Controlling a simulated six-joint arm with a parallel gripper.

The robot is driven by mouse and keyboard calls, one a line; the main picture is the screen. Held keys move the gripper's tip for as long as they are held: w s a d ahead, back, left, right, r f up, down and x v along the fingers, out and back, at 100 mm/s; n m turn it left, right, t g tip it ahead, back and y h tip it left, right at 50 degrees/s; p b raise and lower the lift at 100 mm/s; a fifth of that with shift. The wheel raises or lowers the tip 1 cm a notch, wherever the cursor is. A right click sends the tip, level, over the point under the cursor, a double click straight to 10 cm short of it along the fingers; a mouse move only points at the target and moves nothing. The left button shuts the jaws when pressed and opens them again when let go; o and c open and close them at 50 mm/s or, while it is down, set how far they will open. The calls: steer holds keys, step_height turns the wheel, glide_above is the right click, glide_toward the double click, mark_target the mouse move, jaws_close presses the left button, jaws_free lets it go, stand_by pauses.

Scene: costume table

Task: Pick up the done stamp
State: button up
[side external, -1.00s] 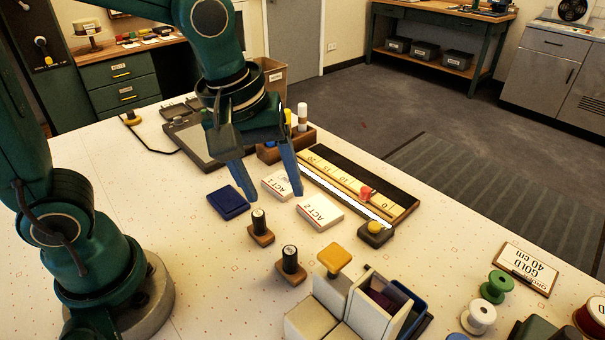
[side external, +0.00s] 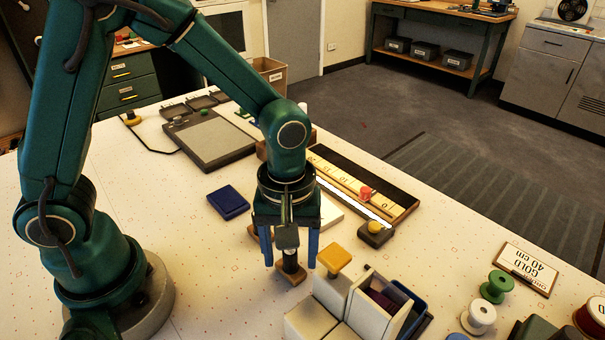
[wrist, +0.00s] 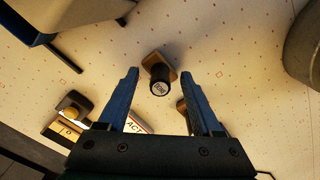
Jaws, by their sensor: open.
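A stamp with a dark round handle and a wooden base (side external: 292,276) stands on the table below my gripper (side external: 290,264). In the wrist view this stamp (wrist: 158,87) shows between the fingertips of my gripper (wrist: 160,73), with a pale printed label on its top too small to read surely. My gripper is open and points down, with one blue finger to each side of the stamp's handle. A second wooden-based stamp (side external: 254,232) is mostly hidden behind my gripper; part of it shows beside the right finger in the wrist view (wrist: 182,104).
A yellow-topped block (side external: 334,257) and pale bins (side external: 318,321) stand close to the right. A dark blue pad (side external: 228,202) lies to the left. The table's front left is clear.

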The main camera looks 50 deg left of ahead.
jaws_close()
steer(key=shift+r, duration=0.15)
steer(key=shift+r, duration=0.6)
step_height(320, 180, up, 3)
steer(key=shift+w+f, duration=0.1)
steer(key=shift+f, duration=0.1)
steer(key=a+r, duration=0.7)
steer(key=a, duration=0.4)
steer(key=shift+s+a, duration=0.35)
steer(key=shift+s, duration=0.1)
